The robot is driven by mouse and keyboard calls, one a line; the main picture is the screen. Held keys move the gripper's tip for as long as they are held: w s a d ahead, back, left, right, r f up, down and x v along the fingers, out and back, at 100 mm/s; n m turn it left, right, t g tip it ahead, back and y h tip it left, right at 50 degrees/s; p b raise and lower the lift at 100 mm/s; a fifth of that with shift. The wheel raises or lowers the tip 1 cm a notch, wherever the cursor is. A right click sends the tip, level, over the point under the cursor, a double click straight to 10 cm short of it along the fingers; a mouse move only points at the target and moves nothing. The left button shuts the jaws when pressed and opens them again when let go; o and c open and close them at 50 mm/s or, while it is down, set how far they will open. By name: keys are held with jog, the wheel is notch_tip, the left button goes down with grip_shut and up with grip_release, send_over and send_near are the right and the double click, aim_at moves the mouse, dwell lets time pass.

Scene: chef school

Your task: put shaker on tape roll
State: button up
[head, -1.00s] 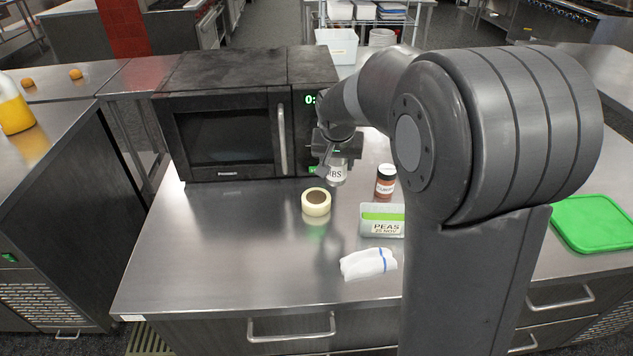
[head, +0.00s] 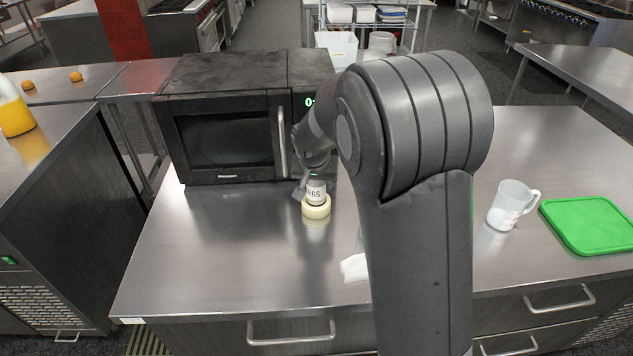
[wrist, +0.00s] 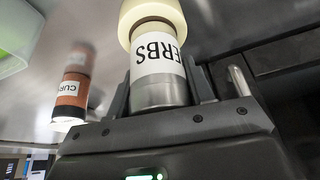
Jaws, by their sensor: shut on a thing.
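The shaker (head: 316,193), a metal can with a white label ending in "ERBS", is in my gripper (head: 310,184) and looks upright. The tape roll (head: 316,211), cream coloured, lies flat on the steel counter in front of the microwave. In the head view the shaker's lower end overlaps the top of the roll. In the wrist view the shaker (wrist: 159,70) sits between both fingers (wrist: 160,88), with the tape roll (wrist: 150,13) right at its far end. I cannot tell whether they touch.
The microwave (head: 225,130) stands close behind. A second, reddish-brown shaker (wrist: 72,98) shows in the wrist view. A white cloth (head: 354,267) is partly hidden by my arm. A measuring jug (head: 508,205) and green board (head: 590,225) are at right. The counter's left front is clear.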

jog(key=o, duration=1.1)
jog(key=shift+f, duration=0.15)
jog(key=d+v, duration=0.1)
jog(key=v, duration=1.1)
jog(key=s+d+r, duration=0.3)
jog(key=s, duration=0.3)
jog(key=s+d+r, duration=0.3)
jog(key=s, duration=0.4)
jog(key=s+d+f+n+t, duration=0.1)
jog(key=s+d+f+n, duration=0.1)
jog(key=s, duration=1.3)
jog(key=shift+d+y, duration=0.4)
jog(key=shift+d, duration=0.2)
